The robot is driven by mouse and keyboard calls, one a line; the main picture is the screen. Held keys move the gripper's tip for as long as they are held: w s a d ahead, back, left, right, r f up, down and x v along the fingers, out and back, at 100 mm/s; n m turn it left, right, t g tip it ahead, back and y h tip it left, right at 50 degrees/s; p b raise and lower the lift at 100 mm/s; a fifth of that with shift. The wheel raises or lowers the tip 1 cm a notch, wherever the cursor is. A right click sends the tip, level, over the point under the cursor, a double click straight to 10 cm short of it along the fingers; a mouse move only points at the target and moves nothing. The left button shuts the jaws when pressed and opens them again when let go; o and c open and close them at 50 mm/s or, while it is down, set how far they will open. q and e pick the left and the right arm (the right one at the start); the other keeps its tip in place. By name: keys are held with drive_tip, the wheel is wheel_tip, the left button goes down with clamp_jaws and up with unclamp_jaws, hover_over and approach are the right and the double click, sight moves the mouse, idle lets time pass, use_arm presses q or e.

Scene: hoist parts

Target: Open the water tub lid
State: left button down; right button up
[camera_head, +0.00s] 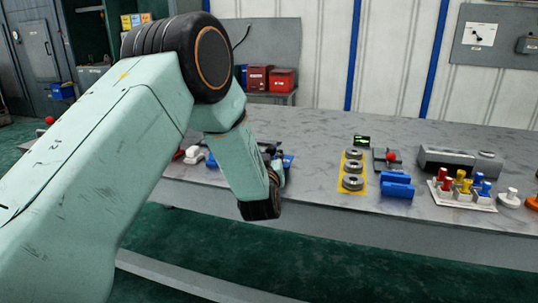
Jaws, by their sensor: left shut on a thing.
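My left arm comes in from the left and bends down over the front edge of the grey worktable (330,150). My left gripper (274,158) is small and dark beyond the wrist, low at the table's left part, largely hidden by my arm. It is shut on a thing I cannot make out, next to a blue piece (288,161). I cannot pick out a water tub or its lid with certainty. My right gripper is not in view.
A yellow plate (345,183) with grey rings, blue blocks (397,186) and a red-knobbed grey plate (390,158) lie mid-right. A white tray (463,200) holds several coloured pieces. Red bins (284,80) stand behind. The table between my gripper and the yellow plate is clear.

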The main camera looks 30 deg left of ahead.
use_arm(q)
drive_tip(key=shift+a, duration=0.15)
drive_tip(key=c, duration=1.3)
unclamp_jaws()
drive_tip(key=shift+o, duration=1.2)
drive_tip(key=shift+s, duration=0.1)
drive_tip(key=shift+s+d, duration=0.15)
drive_tip(key=shift+d, duration=0.05)
drive_tip(key=v, duration=1.1)
drive_tip(key=shift+s, duration=0.25)
